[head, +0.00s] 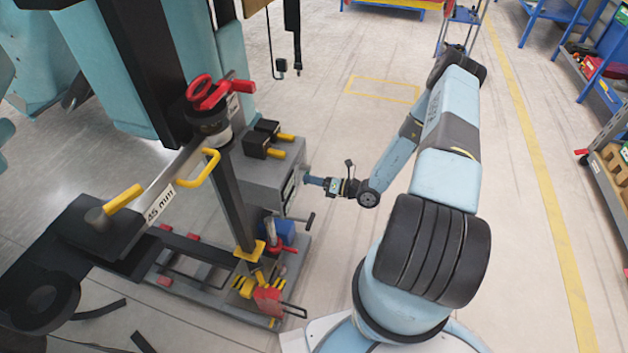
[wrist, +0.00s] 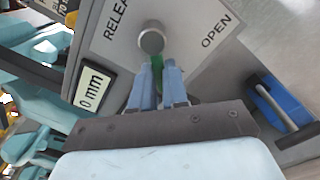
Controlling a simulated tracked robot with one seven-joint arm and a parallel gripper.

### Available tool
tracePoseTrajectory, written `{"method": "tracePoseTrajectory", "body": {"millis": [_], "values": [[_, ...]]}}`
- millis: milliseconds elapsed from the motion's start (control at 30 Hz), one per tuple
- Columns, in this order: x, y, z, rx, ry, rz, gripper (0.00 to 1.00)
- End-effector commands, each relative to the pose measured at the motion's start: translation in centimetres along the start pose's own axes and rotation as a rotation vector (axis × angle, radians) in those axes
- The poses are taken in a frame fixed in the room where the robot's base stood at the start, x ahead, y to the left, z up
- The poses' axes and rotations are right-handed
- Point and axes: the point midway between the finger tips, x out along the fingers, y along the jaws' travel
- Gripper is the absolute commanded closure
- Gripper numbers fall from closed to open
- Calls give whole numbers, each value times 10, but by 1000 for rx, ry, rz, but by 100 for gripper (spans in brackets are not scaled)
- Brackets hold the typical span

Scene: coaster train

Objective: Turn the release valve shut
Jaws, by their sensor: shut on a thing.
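The release valve shows in the wrist view as a round grey hub (wrist: 151,39) with a green lever (wrist: 157,65) reaching down from it in the picture. It sits on a grey label plate (wrist: 188,50) with the cut-off word "RELEA" at left and "OPEN" at right. My gripper (wrist: 161,75) is shut on the green lever, just below the hub; the fingers hide most of the lever. In the head view my gripper (head: 312,181) is at the right face of a grey box (head: 262,172); the valve is too small to make out there.
A display reading "0 mm" (wrist: 91,90) is left of the valve. A blue block with a grey bar (wrist: 280,103) is at right. In the head view a black T-handle (head: 308,219) sticks out below my gripper. The floor right of the box is clear.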

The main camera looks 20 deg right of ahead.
Motion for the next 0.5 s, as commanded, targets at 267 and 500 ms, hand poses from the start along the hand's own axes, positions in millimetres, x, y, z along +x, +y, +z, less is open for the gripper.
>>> {"method": "tracePoseTrajectory", "body": {"millis": [267,500], "values": [[0,1,-2,2,3,1,69],[0,0,-1,1,1,0,61]]}}
